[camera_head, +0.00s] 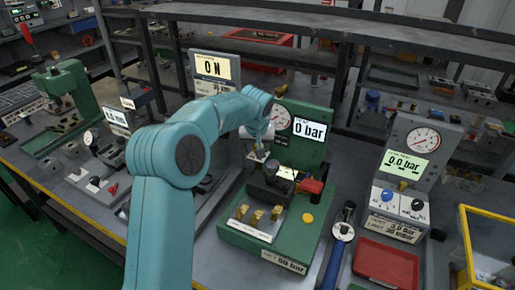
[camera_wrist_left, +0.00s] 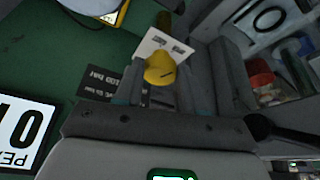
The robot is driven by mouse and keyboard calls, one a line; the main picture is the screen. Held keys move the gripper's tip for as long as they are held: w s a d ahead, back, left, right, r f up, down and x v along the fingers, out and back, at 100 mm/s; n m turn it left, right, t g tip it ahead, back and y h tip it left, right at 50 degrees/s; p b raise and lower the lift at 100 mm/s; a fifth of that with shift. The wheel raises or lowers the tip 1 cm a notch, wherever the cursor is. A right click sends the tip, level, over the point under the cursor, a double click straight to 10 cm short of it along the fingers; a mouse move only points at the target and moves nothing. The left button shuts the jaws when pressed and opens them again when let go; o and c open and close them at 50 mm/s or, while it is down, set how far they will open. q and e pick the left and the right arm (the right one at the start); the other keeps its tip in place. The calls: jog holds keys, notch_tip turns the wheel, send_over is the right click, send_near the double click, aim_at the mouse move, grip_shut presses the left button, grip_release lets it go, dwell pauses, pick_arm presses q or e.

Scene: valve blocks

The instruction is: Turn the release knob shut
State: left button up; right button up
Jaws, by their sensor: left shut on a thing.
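The green test bench (camera_head: 310,160) stands in the middle of the table. Its display (camera_head: 312,129) reads 0 bar, beside a round gauge (camera_head: 281,119). My left gripper (camera_head: 257,150) reaches down at the bench's back left; its fingers are small and partly hidden in the head view. In the left wrist view a yellow knob (camera_wrist_left: 160,69) with a dark line on it sits between my left fingertips (camera_wrist_left: 160,85), in front of a white label plate (camera_wrist_left: 165,45). My left gripper is shut on this knob. My right gripper is in neither view.
Brass fittings (camera_head: 257,217) stand on a white plate at the bench's front. A grey tester (camera_head: 415,150) and a red tray (camera_head: 386,263) stand further right.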

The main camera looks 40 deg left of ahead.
pick_arm(q)
jog(key=n, duration=0.3)
jog(key=shift+w+d+g+y+b, duration=0.2)
jog(key=shift+g+y+b, duration=0.1)
jog(key=shift+y+b, duration=0.1)
jog(key=shift+r+n+g, duration=0.1)
jog(key=shift+n+g, duration=0.2)
jog(key=shift+n, duration=0.5)
jog(key=n+g, duration=0.1)
jog(key=n, duration=0.1)
jog(key=shift+w+r+n+y+p, duration=0.1)
jog(key=shift+w+n+y+p, duration=0.05)
jog(key=shift+n+y+p, duration=0.2)
jog(key=shift+w+n+g+p, duration=0.15)
jog(key=shift+n+g+p, duration=0.6)
jog(key=shift+n, duration=0.8)
jog(key=o, duration=1.1)
jog(key=shift+c, duration=0.2)
